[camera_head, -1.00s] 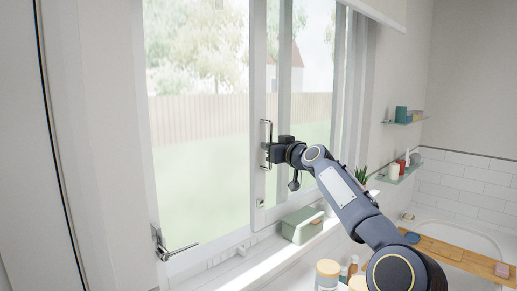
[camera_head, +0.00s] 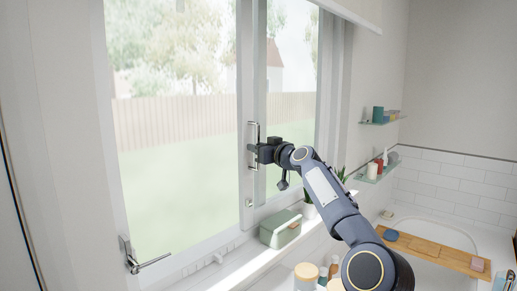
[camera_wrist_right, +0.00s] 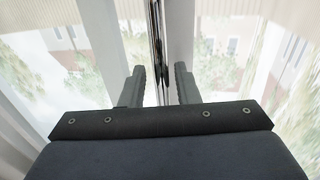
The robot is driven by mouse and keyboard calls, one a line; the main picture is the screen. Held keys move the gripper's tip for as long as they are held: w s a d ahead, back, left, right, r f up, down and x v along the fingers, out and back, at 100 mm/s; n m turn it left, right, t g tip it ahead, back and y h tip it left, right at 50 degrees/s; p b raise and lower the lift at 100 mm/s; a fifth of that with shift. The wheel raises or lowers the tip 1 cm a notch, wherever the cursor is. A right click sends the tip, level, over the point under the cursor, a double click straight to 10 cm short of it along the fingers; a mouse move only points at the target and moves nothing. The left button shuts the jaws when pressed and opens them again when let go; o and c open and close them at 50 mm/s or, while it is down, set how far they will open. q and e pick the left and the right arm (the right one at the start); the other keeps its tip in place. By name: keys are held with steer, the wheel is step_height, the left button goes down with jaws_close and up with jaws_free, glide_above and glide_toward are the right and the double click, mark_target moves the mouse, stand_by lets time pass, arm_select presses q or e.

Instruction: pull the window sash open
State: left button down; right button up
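The window sash (camera_head: 245,90) is a white upright stile with a vertical metal bar handle (camera_head: 251,133) on its face. To its left is a wide bright window area; a glazed part is to its right. My right gripper (camera_head: 262,151) is at the lower part of the handle. My left gripper is not in view.
On the sill are a green box (camera_head: 281,229) and a potted plant (camera_head: 309,209), below my right arm. A metal lever (camera_head: 140,261) is at the window's lower left. Jars (camera_head: 306,274) stand near my arm. A wooden bath tray (camera_head: 430,248) and glass shelves (camera_head: 376,172) are at right.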

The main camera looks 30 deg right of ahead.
steer(key=shift+a, duration=0.1)
steer(key=shift+r+p, duration=0.3)
steer(key=shift+r, duration=0.25)
steer(key=s+a+r+b, duration=0.2)
steer(key=s+a+r, duration=0.4)
steer(key=s+r, duration=0.6)
steer(key=shift+s+a+b, duration=0.15)
steer(key=shift+a+b, duration=0.15)
steer(key=shift+f, duration=0.1)
